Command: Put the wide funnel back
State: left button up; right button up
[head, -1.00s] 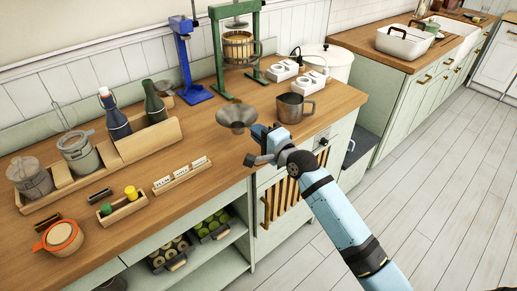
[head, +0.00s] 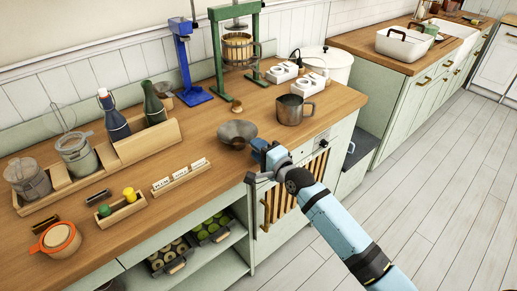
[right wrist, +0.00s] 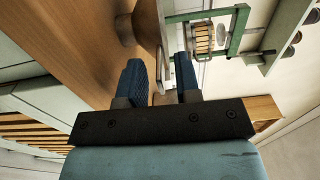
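The wide funnel (head: 238,130) is a grey metal cone, mouth up, over the front part of the wooden counter in the head view. My right gripper (head: 258,152) is at its right front side and appears shut on its edge. In the right wrist view a thin grey piece of the funnel (right wrist: 163,50) runs up from between the two blue fingers of the right gripper (right wrist: 162,80). I cannot tell whether the funnel's underside touches the counter. My left gripper is not in view.
A small brown knob-like thing (head: 236,105) stands behind the funnel. A metal mug (head: 291,110) is to the right, and a green press (head: 219,60) and blue stand (head: 184,60) are behind. Label blocks (head: 180,175) in a wooden holder lie to the left.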

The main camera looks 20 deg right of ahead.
jog(key=shift+s+r, duration=0.1)
jog(key=shift+r, duration=0.1)
jog(key=v, duration=1.1)
jog(key=s+a+f+n+g+h, duration=0.1)
jog(key=s+a+f+n+g, duration=0.2)
jog(key=s+f+n, duration=0.5)
jog(key=s+a+f+n+g+h, duration=0.2)
jog(key=s+f+n, duration=0.6)
jog(key=s+f, duration=0.4)
jog(key=shift+s+a+n+g, duration=0.3)
jog(key=shift+s+a+g, duration=0.45)
jog(key=shift+s, duration=0.25)
